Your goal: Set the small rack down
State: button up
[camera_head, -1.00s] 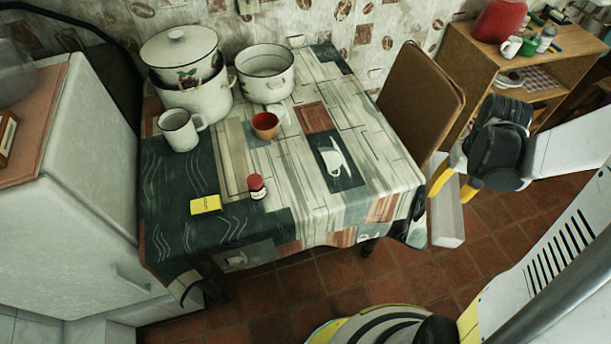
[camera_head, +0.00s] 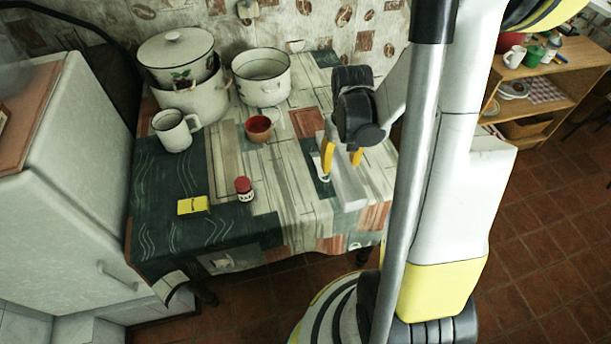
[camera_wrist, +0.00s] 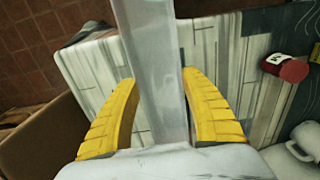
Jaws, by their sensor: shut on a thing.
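The small rack is a pale grey-white, long narrow block (camera_head: 347,188). My gripper (camera_head: 341,160) is shut on it, its yellow fingers on either side, over the right part of the table (camera_head: 285,215). In the wrist view the rack (camera_wrist: 152,75) runs up between the two yellow fingers (camera_wrist: 160,115). It cannot be told whether the rack touches the tablecloth. Part of it is hidden by the fingers.
On the table stand a red-lidded jar (camera_head: 244,190), a yellow box (camera_head: 193,205), a red-brown cup (camera_head: 258,128), a white mug (camera_head: 174,131) and enamel pots (camera_head: 262,77). The front middle of the table is clear. A wooden shelf (camera_head: 545,85) stands at the right.

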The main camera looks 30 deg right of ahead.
jog(key=w+a+f, duration=0.1)
jog(key=w, duration=0.1)
jog(key=w+a+f+b, duration=0.1)
jog(key=w+f, duration=0.1)
jog(key=w+a+f+b, duration=0.1)
jog(key=w+a+f, duration=0.1)
jog(key=w, duration=0.1)
jog(key=shift+f+b, duration=1.25)
jog(key=shift+f, duration=0.7)
jog(key=shift+f, duration=0.1)
jog(key=o, duration=1.2)
jog(key=shift+o, duration=0.2)
